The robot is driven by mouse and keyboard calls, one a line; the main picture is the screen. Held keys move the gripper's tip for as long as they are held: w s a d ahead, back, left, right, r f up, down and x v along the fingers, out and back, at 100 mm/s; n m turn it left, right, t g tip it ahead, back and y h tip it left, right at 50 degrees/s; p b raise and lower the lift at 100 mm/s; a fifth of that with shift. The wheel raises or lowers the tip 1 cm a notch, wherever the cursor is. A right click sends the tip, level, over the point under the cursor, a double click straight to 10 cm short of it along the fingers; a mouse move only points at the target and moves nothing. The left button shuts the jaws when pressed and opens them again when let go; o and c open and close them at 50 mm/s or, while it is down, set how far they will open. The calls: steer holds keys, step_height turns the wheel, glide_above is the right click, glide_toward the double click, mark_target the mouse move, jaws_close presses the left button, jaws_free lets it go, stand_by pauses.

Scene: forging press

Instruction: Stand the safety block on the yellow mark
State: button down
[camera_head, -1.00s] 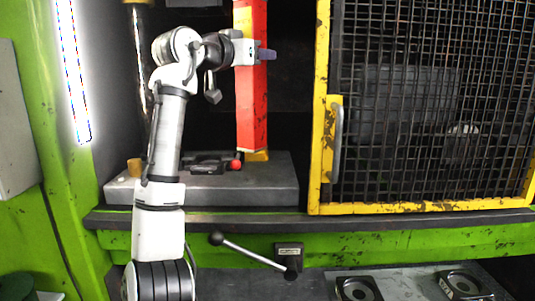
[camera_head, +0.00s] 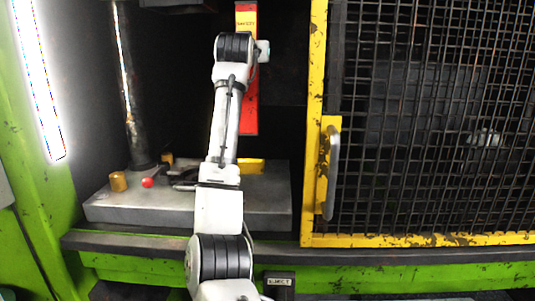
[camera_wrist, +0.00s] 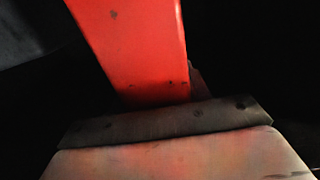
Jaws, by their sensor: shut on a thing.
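The safety block is a tall red bar (camera_head: 251,122) with a yellow label near its top, in the head view. It hangs upright in the press opening, partly hidden behind my arm. The yellow mark (camera_head: 252,166) lies on the grey press bed, below the block's lower end, with a dark gap between them. The mark's left part is hidden by my arm. In the wrist view, the block's red side (camera_wrist: 140,50) rises from my gripper (camera_wrist: 170,122), which is shut on it. The fingers are mostly hidden behind my arm in the head view.
The grey bed (camera_head: 120,213) carries a brass cylinder (camera_head: 118,181), a red knob (camera_head: 147,182) and dark metal parts partly behind my arm. A steel column (camera_head: 130,90) stands at left. A yellow-framed mesh gate (camera_head: 314,130) closes off the right.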

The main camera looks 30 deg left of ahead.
step_height(320, 180, down, 9)
steer(key=p, duration=0.1)
steer(key=shift+s+f+p, duration=0.15)
steer(key=shift+f+p, duration=0.05)
steer(key=shift+p, duration=0.15)
stand_by(0.3)
steer(key=shift+f, duration=0.15)
steer(key=c, duration=1.1)
jaws_free()
steer(key=shift+f, duration=0.25)
steer(key=o, duration=0.4)
steer(key=shift+r, duration=0.1)
